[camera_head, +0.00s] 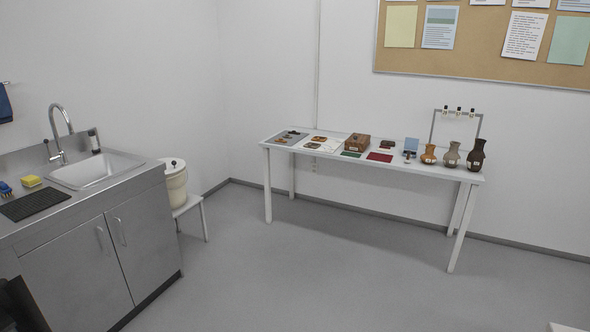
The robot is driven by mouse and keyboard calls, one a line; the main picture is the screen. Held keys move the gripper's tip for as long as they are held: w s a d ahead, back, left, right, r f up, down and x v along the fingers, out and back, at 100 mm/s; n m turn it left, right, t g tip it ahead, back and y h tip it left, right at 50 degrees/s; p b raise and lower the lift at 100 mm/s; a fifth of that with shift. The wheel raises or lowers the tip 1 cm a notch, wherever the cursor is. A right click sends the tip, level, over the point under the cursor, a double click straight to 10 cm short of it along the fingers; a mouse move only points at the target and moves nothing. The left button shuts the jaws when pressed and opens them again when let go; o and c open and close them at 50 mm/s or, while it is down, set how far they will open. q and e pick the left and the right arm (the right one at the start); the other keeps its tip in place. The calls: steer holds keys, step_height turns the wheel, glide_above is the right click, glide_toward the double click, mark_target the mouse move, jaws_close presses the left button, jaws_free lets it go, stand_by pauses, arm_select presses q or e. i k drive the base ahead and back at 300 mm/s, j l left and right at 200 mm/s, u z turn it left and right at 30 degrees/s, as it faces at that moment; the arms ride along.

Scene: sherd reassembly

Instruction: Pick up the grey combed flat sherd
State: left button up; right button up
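A long white table (408,165) stands against the far wall, well away from me. Small dark pieces (291,133) that look like sherds lie on a grey mat (273,139) at its left end. Small brown pieces (319,139) lie on a white sheet (326,147) beside the mat. At this distance I cannot tell which piece is the grey combed flat sherd. Neither of my grippers shows in this view.
The table also bears a brown box (357,143), green (351,154) and red mats (380,157), and vases including a grey one (450,155). A steel sink cabinet (100,255) and a stool (190,205) with a white bucket (175,187) stand left. Open floor (320,270) lies before the table.

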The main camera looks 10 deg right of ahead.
mark_target(315, 146)
steer(key=i+l+z, duration=0.1)
steer(key=i+z, duration=0.15)
steer(key=i, duration=1.85)
